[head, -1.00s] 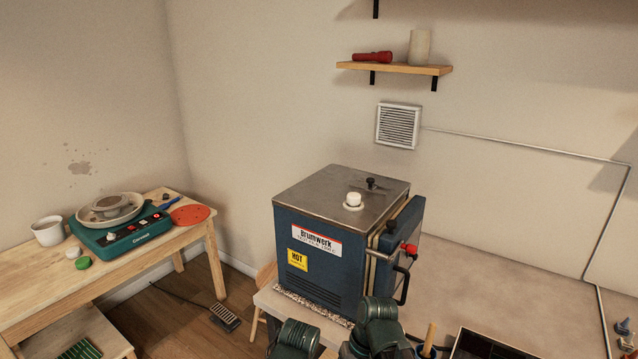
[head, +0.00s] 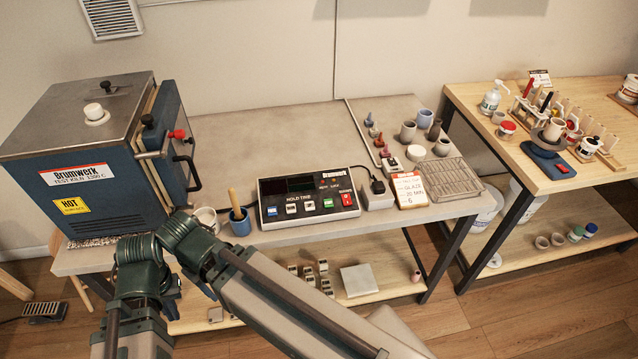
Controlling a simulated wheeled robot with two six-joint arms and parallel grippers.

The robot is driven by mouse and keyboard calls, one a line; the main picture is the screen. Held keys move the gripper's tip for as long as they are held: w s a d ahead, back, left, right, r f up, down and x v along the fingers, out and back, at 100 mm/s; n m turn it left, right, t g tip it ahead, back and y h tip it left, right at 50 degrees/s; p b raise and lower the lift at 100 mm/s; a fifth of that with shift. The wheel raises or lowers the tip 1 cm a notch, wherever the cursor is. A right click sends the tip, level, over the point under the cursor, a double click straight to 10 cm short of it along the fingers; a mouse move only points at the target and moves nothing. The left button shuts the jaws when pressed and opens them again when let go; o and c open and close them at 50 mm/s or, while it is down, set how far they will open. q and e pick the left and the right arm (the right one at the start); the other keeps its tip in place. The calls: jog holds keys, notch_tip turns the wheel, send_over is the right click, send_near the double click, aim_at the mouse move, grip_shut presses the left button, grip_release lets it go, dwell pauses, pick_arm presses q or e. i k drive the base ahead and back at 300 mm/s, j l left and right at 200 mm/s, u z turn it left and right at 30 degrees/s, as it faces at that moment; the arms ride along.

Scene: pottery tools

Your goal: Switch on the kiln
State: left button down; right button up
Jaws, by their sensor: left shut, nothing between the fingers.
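The blue kiln (head: 40,195) with a steel top stands at the left end of the grey bench. Its door (head: 172,150), with a red knob and a black handle, faces right; whether it is fully shut is unclear. The controller (head: 308,196) lies on the bench right of the kiln. Its display (head: 300,184) is dark. It has a row of buttons and a red switch (head: 347,200) at its right end. My right gripper is not in view.
A blue cup (head: 239,224) with a wooden-handled tool stands left of the controller. The bench behind the controller is bare. Another wooden table (head: 560,92) stands at right.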

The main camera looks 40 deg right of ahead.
aim_at(346, 197)
jog(key=z, duration=1.2)
